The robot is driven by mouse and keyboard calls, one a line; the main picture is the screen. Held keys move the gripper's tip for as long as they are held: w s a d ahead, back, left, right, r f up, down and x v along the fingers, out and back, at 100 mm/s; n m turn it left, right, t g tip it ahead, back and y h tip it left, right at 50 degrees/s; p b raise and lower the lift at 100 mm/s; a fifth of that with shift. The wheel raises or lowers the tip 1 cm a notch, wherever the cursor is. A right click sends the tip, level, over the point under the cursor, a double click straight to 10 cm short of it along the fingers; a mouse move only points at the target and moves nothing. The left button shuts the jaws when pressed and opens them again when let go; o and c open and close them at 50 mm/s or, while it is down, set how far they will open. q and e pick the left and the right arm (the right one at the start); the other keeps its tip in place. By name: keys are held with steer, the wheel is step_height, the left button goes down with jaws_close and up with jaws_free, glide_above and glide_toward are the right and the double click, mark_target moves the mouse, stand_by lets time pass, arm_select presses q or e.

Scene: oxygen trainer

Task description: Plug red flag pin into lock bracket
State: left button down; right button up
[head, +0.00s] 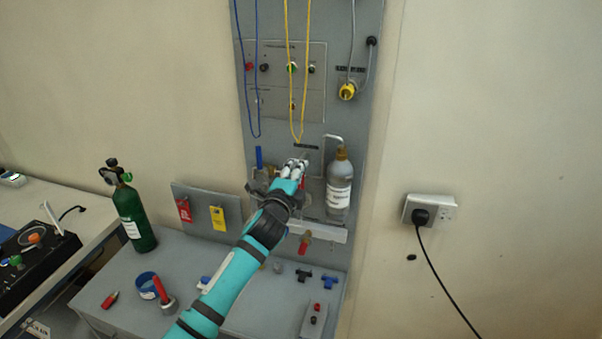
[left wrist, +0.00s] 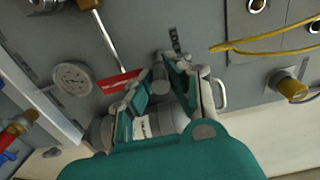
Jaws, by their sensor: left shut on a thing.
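A small part of the red also shows in the head view (head: 302,184). The pin's shaft is hidden by the fingers, and a grey round part shows between the fingertips. I cannot make out the lock bracket or whether the pin touches it. My right gripper is not in view.
The bottle (head: 340,186) stands close right of the gripper. A pressure gauge (left wrist: 72,78) is on the panel. Yellow cord (head: 298,110) and blue cord (head: 247,95) hang above. A green cylinder (head: 134,215) and small loose parts stand on the grey bench (head: 190,250).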

arm_select(q)
steer(key=p+v, duration=0.4)
steer(key=v, duration=0.3)
steer(key=shift+s, duration=0.2)
stand_by(1.0)
steer(key=shift+a, duration=0.1)
